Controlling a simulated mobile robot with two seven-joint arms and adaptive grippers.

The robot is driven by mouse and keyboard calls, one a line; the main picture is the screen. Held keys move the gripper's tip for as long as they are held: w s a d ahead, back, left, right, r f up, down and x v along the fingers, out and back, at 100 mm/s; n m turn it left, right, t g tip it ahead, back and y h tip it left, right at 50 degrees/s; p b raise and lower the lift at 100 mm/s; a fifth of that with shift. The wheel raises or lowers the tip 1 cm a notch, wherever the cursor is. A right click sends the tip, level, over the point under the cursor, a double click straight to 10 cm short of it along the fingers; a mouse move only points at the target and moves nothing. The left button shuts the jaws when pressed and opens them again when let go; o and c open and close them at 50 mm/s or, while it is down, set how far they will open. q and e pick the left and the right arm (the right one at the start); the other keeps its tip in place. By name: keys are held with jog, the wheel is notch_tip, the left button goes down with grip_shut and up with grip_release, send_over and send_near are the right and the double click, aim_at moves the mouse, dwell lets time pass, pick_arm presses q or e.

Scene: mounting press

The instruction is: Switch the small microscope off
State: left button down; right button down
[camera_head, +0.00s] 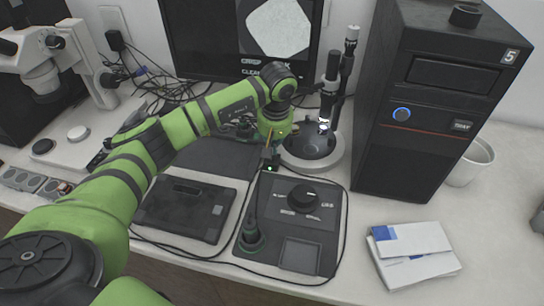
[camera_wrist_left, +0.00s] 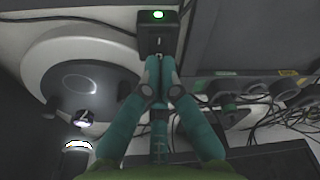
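The small microscope (camera_head: 326,105) is a dark upright stand on a round pale base to the right of my left arm. Part of its base (camera_wrist_left: 45,75) shows at the left of the left wrist view, with a lit white ring below it. A small black box with a glowing green light (camera_wrist_left: 157,17) is just ahead of my left fingertips; the light also shows in the head view (camera_head: 270,168). My left gripper (camera_wrist_left: 158,68) points at this box with its fingertips together. I cannot tell whether they touch it. My right gripper is not in view.
A black control panel with a knob (camera_head: 303,196) lies in front of the microscope. A black computer tower (camera_head: 425,110) stands to the right, with white and blue packets (camera_head: 412,250) before it. A monitor (camera_head: 205,45) is behind. Loose cables run across the table.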

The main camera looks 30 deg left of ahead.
pick_arm(q)
jog(key=shift+s+f+b, duration=0.1)
jog(key=shift+f+b, duration=0.3)
jog(key=shift+f, duration=0.1)
dwell(0.3)
jog(key=shift+r+p, duration=0.55)
jog(key=shift+r, duration=0.25)
jog(key=shift+r+p, duration=1.5)
jog(key=shift+r, duration=1.2)
